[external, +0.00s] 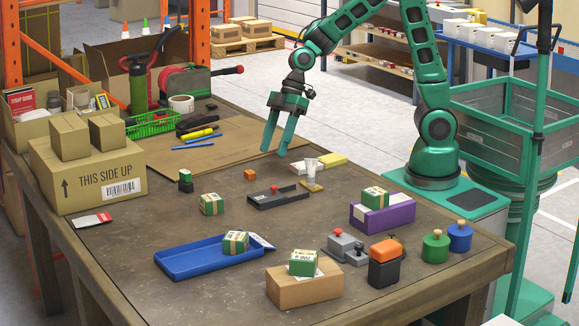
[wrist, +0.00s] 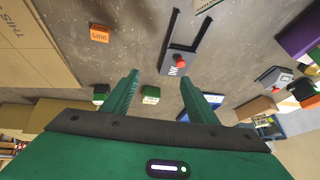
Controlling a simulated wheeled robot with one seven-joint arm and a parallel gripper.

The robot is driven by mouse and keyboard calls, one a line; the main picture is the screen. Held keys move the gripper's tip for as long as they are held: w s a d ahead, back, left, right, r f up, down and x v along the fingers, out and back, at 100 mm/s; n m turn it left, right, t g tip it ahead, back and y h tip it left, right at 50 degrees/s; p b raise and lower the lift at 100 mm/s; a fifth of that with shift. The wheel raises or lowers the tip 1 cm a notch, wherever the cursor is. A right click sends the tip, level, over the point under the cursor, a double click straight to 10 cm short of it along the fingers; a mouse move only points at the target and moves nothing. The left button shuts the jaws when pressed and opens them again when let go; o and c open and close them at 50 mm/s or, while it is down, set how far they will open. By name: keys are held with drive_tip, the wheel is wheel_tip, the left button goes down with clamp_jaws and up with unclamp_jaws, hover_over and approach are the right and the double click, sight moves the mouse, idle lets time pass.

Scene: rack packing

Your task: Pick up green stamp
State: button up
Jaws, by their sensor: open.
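My gripper (external: 275,152) hangs open and empty above the back middle of the table, near the brown cardboard sheet. In the wrist view its two green fingers (wrist: 160,82) are spread apart. A small green and black block (external: 185,181), which looks like a green stamp, stands on the table to the left of my gripper and below it in the external view. It also shows in the wrist view (wrist: 101,92), just left of the left finger. A green cylinder with a wooden knob (external: 435,247) stands at the table's right; I cannot tell whether it is a stamp.
A strapped green-topped box (external: 211,204), an orange block (external: 249,174) and a black fork-shaped holder (external: 278,199) are nearby. A blue tray (external: 180,264) lies in front. A large carton (external: 80,182) stands left. A purple box (external: 382,214) and an orange-black block (external: 384,263) stand right.

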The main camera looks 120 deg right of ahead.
drive_tip(key=w+d+f+n+t+y, duration=0.1)
drive_tip(key=w+d+f+t, duration=0.3)
drive_tip(key=w+d, duration=0.4)
drive_tip(key=t, duration=0.4)
approach(185, 176)
drive_tip(key=x, duration=0.3)
drive_tip(key=d+x, duration=0.1)
drive_tip(key=x, duration=0.2)
drive_tip(key=f+x, duration=0.1)
drive_tip(key=x, duration=0.2)
drive_tip(key=shift+w+d+f, duration=0.1)
drive_tip(key=shift+d, duration=0.25)
drive_tip(key=shift+c, duration=0.3)
drive_tip(key=c, duration=1.1)
